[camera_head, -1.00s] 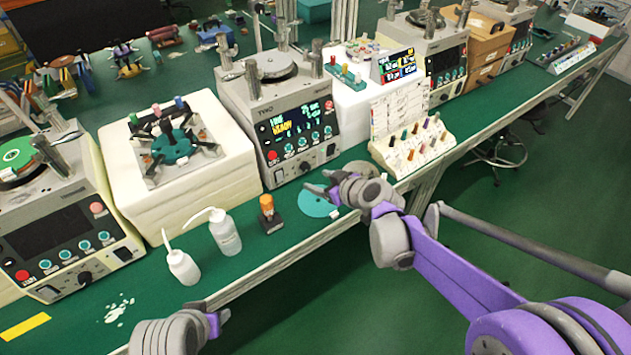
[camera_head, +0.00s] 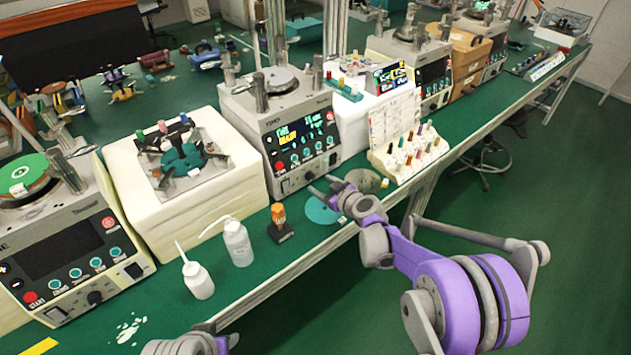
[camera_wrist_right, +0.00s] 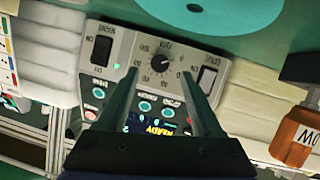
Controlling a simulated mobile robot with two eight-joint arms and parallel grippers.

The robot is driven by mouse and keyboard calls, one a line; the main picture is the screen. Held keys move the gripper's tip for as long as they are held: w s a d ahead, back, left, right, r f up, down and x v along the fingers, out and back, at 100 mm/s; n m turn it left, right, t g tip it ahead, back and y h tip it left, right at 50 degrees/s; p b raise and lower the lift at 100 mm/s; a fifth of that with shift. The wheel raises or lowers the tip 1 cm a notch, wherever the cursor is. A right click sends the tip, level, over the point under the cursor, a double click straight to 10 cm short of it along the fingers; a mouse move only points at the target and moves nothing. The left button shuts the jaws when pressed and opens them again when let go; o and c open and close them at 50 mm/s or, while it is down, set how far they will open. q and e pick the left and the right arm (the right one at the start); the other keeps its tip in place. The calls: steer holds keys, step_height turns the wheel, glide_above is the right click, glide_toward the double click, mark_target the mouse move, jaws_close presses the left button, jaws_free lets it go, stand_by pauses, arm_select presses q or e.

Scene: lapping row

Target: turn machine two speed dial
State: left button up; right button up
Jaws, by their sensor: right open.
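The second machine from the left (camera_head: 272,116) has a lit display reading "READY". Its black speed dial (camera_wrist_right: 160,64) shows in the right wrist view, on the panel between two switches. The dial has a pale pointer mark and a printed scale around it. My right gripper (camera_wrist_right: 158,78) is open and empty. In the wrist view its two fingers appear on either side of the dial. Whether they reach the panel I cannot tell. In the head view the right gripper (camera_head: 322,187) is low in front of that machine's panel. Part of my left arm shows at the bottom edge; its fingers do not.
A teal disc (camera_head: 322,210) lies on the bench below my right gripper. An orange-topped stamp (camera_head: 279,222) and white bottles (camera_head: 238,244) stand to its left. A rack of coloured pegs (camera_head: 412,154) stands to the right. Another machine (camera_head: 65,245) is at far left.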

mark_target(312, 179)
steer(key=x, duration=0.4)
steer(key=shift+w+a+f, duration=0.15)
steer(key=shift+w+a, duration=0.05)
steer(key=shift+w, duration=0.15)
jaws_close()
